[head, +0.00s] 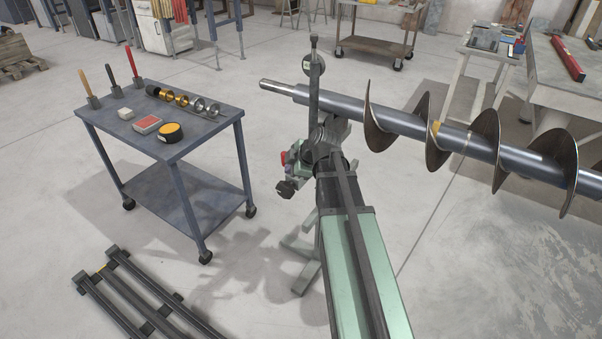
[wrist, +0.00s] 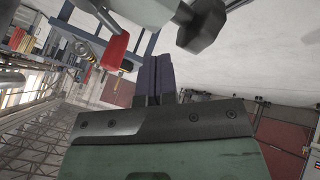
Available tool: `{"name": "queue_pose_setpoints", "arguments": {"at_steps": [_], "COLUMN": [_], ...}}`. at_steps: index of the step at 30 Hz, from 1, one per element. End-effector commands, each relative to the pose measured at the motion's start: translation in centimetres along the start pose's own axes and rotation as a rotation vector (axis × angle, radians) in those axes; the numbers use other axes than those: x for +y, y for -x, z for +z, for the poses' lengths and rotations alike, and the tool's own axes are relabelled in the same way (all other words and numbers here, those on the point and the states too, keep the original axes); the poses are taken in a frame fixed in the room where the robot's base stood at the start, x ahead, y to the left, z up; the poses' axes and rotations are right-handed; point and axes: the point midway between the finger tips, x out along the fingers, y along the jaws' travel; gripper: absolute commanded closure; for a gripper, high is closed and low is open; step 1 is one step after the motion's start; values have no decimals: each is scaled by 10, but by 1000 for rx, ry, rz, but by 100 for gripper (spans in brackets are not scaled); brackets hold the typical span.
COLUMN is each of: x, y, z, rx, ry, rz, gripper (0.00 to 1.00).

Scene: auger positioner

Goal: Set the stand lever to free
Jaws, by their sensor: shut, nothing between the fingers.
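The stand lever has a red grip (head: 283,158) and sits low on the stand, beside a black knob (head: 286,188). In the wrist view the red grip (wrist: 116,47) is left of my fingers and the black knob (wrist: 204,26) is above and to their right. My gripper (wrist: 160,76) is shut and empty, its dark purplish fingers together. In the head view its tips (head: 291,167) appear small, between the red grip and the knob, partly covered by my arm. I see a gap between fingers and grip in the wrist view, but cannot judge the depth. The lever's marked positions are unreadable.
The auger (head: 405,127) extends to the right at the height of the stand's top, beside my arm. A blue-grey cart (head: 190,150) with tools and rings stands left. A dark rail frame (head: 125,290) lies on the floor at lower left. Floor between cart and stand is clear.

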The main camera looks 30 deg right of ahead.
Motion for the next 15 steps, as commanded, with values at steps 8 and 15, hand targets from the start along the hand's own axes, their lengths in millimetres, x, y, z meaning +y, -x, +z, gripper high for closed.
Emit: {"name": "queue_pose_setpoints", "arguments": {"at_steps": [8,15], "x": [35,36], "y": [-18,-19], "z": [-2,-2], "rx": [1,1], "ry": [0,0], "rz": [0,0], "gripper": [100,100]}}
